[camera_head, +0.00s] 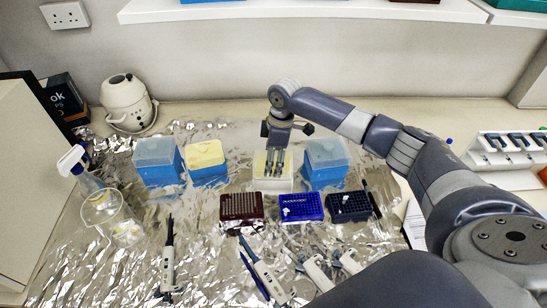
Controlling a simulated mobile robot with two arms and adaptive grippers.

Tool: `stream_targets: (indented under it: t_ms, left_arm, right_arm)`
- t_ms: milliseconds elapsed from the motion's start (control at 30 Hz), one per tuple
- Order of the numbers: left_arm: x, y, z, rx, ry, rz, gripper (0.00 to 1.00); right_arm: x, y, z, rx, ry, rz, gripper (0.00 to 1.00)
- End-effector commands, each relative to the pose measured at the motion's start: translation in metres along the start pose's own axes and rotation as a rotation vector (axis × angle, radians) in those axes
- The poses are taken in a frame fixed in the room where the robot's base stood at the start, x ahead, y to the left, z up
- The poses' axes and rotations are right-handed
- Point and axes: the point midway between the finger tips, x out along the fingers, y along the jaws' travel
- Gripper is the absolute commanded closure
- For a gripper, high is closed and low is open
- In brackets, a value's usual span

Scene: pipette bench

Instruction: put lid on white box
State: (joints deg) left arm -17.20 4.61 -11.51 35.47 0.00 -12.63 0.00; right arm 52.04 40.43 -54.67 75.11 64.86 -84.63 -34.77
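The white box (272,184) stands on the foil in the middle of the bench, between two blue boxes. My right gripper (275,171) points down over it, with its fingertips in front of the pale cream upper part (259,164). The fingers look close together. I cannot tell whether they are shut on anything, or whether the cream part is a separate lid. Part of the box's top is hidden behind the fingers. My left gripper is not in view.
A blue box with a cream top (206,156) and blue boxes with clear tops (156,160) (327,163) stand nearby. Dark red (241,207) and blue tip racks (295,207) (348,206) lie in front. Pipettes (168,255), a beaker (112,215) and a spray bottle surround them.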

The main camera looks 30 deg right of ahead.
Motion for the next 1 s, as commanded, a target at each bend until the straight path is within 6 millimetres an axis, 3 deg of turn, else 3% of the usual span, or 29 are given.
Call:
stream_targets:
  t_ms: [1000]
  left_arm:
    - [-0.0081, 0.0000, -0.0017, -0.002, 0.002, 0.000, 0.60]
  right_arm:
    - [0.0090, -0.0002, 0.0010, 0.000, 0.000, 0.000, 0.47]
